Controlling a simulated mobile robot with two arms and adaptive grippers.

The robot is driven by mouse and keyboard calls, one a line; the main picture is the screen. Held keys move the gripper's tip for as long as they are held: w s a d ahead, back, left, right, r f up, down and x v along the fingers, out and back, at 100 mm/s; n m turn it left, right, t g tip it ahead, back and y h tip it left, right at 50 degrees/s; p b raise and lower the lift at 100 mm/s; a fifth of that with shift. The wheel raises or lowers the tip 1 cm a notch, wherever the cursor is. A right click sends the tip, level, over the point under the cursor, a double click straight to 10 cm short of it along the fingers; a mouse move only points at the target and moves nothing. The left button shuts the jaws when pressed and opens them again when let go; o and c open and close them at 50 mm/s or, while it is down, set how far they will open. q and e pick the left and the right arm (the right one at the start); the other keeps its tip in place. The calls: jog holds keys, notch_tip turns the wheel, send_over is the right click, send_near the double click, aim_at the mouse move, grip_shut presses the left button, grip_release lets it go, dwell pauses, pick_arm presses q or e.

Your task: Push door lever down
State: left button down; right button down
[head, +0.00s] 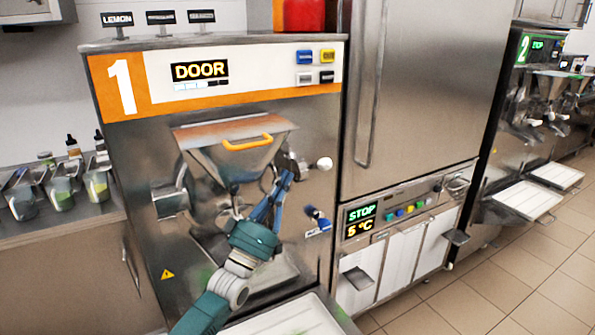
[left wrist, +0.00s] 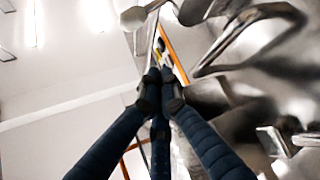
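The machine numbered 1 (head: 225,130) is steel, with an orange and white top panel whose display reads DOOR. Its front door (head: 215,215) carries a hopper with a yellow handle. The door lever (head: 323,163) has a white round knob and sticks out to the right of the hopper. My left gripper (head: 287,178) is in front of the door, its fingertips just left of and slightly below the knob; I cannot tell whether they touch the lever. In the left wrist view the dark blue fingers (left wrist: 160,80) come together at the tips, with nothing seen between them. My right gripper is not in view.
A blue-handled part (head: 318,217) sticks out below the lever. The hopper (head: 235,150) is close to my left fingers. A white tray (head: 290,318) lies below. Cups (head: 60,190) stand on the left counter. A tall steel cabinet (head: 425,100) stands right; tiled floor (head: 490,285) is clear.

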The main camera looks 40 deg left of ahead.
aim_at(315, 166)
pick_arm(q)
jog(key=d+p+x, duration=0.1)
jog(key=p+x, duration=0.2)
jog(key=x, duration=0.6)
jog(key=shift+w+d+f+p, duration=0.15)
jog(key=shift+w+d+f, duration=0.1)
jog(key=shift+f, duration=0.25)
jog(key=shift+w+d+f+p, duration=0.15)
jog(key=shift+d+f, duration=0.1)
jog(key=shift+f, duration=0.2)
jog(key=shift+w+d+f+p, duration=0.1)
jog(key=shift+w+d+f, duration=0.15)
jog(key=shift+f, duration=0.25)
jog(key=shift+s, duration=0.1)
